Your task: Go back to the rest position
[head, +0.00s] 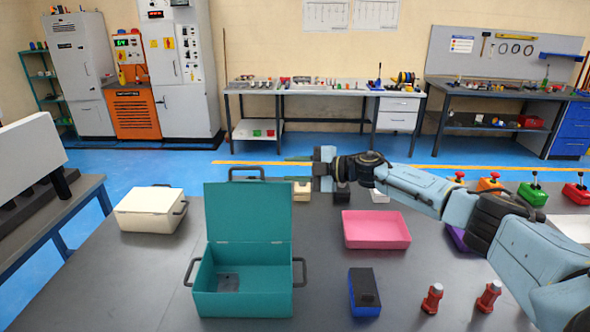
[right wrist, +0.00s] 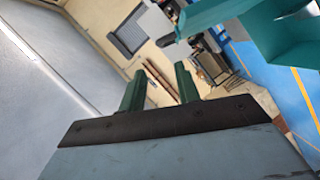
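My right gripper (head: 293,171) is raised above the table, just right of the top of the open teal box's lid, with its fingers pointing left. In the right wrist view its two green fingers (right wrist: 161,75) stand apart with nothing between them. My right arm reaches in from the lower right over the table. My left gripper does not show in either view.
The open teal box (head: 243,304) stands at the front with its lid up and a dark patch inside. A cream box (head: 150,209), pink tray (head: 376,230), blue-black block (head: 364,292) and red bolt-like pieces (head: 432,298) stand around it. The front-left table is clear.

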